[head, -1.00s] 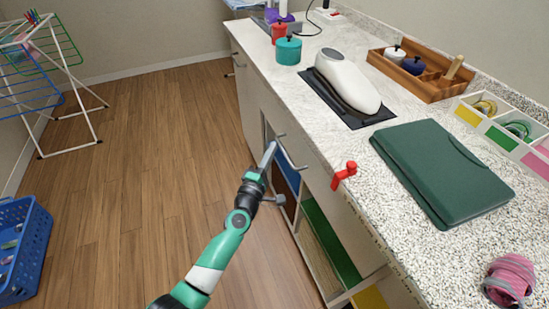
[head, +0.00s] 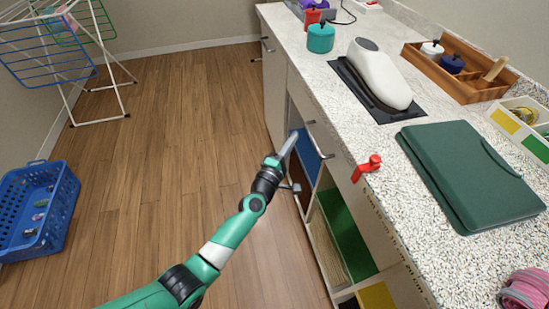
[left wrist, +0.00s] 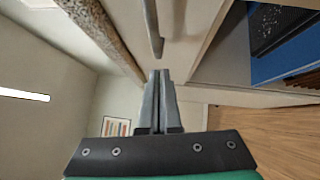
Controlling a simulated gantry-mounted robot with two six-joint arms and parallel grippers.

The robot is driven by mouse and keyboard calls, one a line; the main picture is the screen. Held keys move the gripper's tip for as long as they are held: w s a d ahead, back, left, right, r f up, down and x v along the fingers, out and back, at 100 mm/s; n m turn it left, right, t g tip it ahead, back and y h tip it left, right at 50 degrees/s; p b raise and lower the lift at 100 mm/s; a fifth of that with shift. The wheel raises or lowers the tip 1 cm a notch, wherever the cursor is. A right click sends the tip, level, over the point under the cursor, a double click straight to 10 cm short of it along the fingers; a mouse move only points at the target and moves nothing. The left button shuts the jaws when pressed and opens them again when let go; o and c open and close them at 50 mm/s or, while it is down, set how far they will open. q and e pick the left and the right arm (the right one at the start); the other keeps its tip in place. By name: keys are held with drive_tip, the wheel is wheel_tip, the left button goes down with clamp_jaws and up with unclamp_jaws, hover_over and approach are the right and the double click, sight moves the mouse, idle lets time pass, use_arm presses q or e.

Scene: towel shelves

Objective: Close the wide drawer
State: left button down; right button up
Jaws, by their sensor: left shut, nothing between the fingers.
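The wide drawer (head: 338,168) has a pale front under the counter edge with a metal bar handle (head: 320,140). I cannot tell how far it stands out. In the left wrist view the bar handle (left wrist: 152,28) hangs just beyond the fingertips, in front of a pale panel (left wrist: 186,35). My left gripper (head: 291,142) is shut and empty, just left of the handle in the head view, apparently apart from it. Its closed fingers (left wrist: 158,76) also show in the left wrist view. My right gripper is not in view.
Below are open cubbies with blue (head: 308,158) and green (head: 346,235) panels. A red clamp-like piece (head: 366,168) sits at the counter edge. The speckled counter (head: 420,112) holds a green folder-like item (head: 470,175). A blue basket (head: 38,210) stands left; the wooden floor between is clear.

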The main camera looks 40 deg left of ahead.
use_arm(q)
drive_tip(key=a+p+v, duration=0.1)
drive_tip(key=p+v, duration=0.2)
drive_tip(key=v, duration=0.8)
drive_tip(key=shift+s, duration=0.2)
drive_tip(key=shift+f, duration=0.15)
